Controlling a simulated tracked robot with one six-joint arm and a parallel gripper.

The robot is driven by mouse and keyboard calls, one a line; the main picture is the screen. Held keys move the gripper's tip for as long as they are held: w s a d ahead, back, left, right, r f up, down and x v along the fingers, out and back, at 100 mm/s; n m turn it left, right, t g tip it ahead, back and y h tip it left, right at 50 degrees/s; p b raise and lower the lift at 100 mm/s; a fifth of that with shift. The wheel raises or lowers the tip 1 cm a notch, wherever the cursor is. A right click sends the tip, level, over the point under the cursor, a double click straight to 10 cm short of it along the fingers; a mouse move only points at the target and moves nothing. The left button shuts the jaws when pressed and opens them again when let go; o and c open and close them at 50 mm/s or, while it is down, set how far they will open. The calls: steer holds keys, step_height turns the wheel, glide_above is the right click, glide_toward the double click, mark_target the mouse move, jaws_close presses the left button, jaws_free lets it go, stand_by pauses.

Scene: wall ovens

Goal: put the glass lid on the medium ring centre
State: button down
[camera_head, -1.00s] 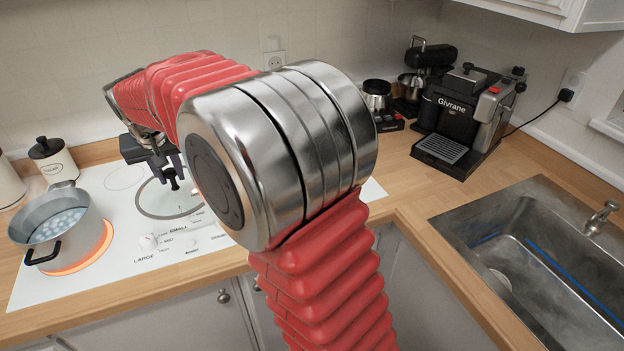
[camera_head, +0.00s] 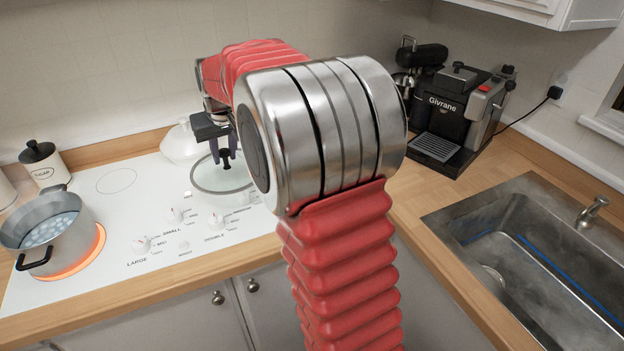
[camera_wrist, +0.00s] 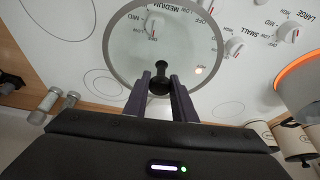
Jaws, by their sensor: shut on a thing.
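My gripper (camera_head: 222,150) is shut on the black knob (camera_wrist: 158,76) of the glass lid (camera_head: 212,184). A thin ring outline (camera_wrist: 92,20) at the upper left of the wrist view appears to be the medium ring, beside the lid and partly out of frame. In the head view my arm hides that part of the hob. I cannot tell the lid's exact height.
A grey pot (camera_head: 78,205) of bubbling liquid stands on the glowing large ring at the left. Dials (camera_head: 142,243) line the hob's front. A white rounded vessel (camera_head: 180,144) stands behind the lid. The coffee machine (camera_head: 455,118) and sink (camera_head: 530,235) are to the right.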

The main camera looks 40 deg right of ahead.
steer(key=s+d+n, duration=0.1)
steer(key=s+d, duration=0.3)
steer(key=d, duration=0.7)
steer(key=s+d+n, duration=0.1)
steer(key=s+d, duration=0.3)
steer(key=d, duration=0.7)
steer(key=shift+r+y, duration=0.35)
steer(key=shift+y, duration=0.05)
step_height(320, 180, down, 6)
steer(key=shift+f, duration=0.15)
steer(key=shift+f, duration=1.85)
steer(key=shift+f, duration=0.1)
steer(key=c, duration=1.5)
jaws_free()
steer(key=shift+o, duration=0.2)
